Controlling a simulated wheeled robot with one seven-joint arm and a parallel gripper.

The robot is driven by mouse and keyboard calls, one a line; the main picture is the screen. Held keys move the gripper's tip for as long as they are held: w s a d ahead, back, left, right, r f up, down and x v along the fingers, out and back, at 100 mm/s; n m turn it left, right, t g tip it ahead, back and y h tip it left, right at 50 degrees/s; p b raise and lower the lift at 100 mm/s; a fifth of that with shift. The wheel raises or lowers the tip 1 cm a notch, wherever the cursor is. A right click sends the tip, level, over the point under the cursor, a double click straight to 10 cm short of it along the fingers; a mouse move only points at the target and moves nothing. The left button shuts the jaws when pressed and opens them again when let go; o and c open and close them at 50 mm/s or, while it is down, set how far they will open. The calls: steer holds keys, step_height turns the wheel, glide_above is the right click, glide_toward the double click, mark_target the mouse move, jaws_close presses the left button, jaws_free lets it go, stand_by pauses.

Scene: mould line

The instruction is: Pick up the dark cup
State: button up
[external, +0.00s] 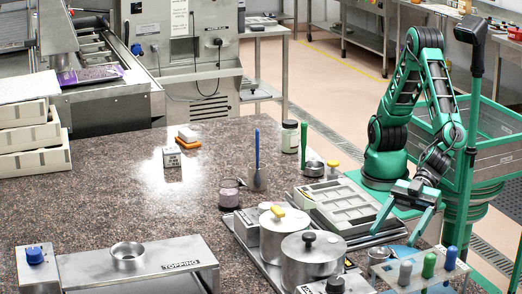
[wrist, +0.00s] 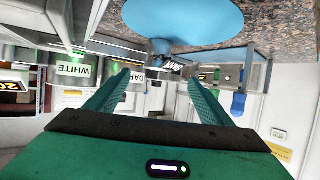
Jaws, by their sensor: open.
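My gripper (external: 393,238) is open and empty, far to the right of both cups, pointing down beside the equipment at the counter's right end. In the wrist view my gripper (wrist: 158,79) shows its two green fingers apart with nothing held. No cup can be made out there.
A rack with grey, green and blue handles (external: 428,266) is close to my gripper. A blue disc (wrist: 185,17) shows in the wrist view.

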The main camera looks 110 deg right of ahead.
mark_target(377, 262)
steer(key=shift+f+x, duration=0.15)
steer(key=shift+x, duration=1.15)
steer(key=shift+f+x, duration=0.15)
steer(key=shift+x, duration=1.15)
steer(key=shift+s, duration=0.15)
steer(key=c, duration=1.2)
steer(key=shift+r, duration=0.1)
